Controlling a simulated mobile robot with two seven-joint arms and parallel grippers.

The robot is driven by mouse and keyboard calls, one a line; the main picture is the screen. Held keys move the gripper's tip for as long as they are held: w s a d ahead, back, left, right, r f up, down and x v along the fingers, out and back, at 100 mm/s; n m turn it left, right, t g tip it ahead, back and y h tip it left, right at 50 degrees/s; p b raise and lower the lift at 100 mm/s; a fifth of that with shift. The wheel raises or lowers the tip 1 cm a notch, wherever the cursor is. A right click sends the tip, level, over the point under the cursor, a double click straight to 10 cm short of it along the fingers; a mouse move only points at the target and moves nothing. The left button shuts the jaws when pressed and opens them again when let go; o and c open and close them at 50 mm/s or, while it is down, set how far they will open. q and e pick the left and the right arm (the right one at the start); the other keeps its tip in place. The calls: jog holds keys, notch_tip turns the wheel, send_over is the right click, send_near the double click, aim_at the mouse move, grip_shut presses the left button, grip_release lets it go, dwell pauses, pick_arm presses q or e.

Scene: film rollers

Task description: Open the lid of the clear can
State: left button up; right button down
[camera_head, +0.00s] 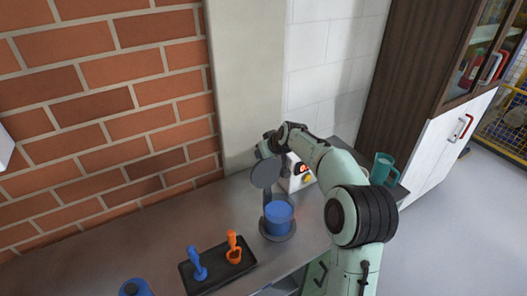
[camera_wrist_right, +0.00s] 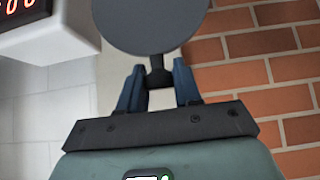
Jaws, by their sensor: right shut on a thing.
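The lid is a dark grey disc (camera_head: 266,173) with a small dark knob. It is tilted up, clear of the blue-looking can (camera_head: 279,213), whose round top shows below it. The can stands on a round grey base (camera_head: 279,236) on the counter. My right gripper (camera_head: 268,146) is above and behind the lid; in the right wrist view my right gripper (camera_wrist_right: 157,80) has its two blue fingers shut around the knob, with the disc (camera_wrist_right: 150,22) beyond. Whether the lid is joined to the can's stand cannot be told. My left gripper is out of view.
A black tray (camera_head: 217,277) with a blue and an orange tool lies left of the can. A white box with a red display (camera_head: 298,172) stands behind it, and a teal mug (camera_head: 383,168) is to the right. A brick wall (camera_head: 110,100) backs the counter.

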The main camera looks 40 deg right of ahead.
jog(key=shift+f, duration=0.1)
jog(key=c, duration=0.8)
grip_release()
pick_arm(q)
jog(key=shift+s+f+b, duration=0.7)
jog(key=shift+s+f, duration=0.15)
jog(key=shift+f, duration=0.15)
pick_arm(e)
jog(key=shift+v, duration=6.7)
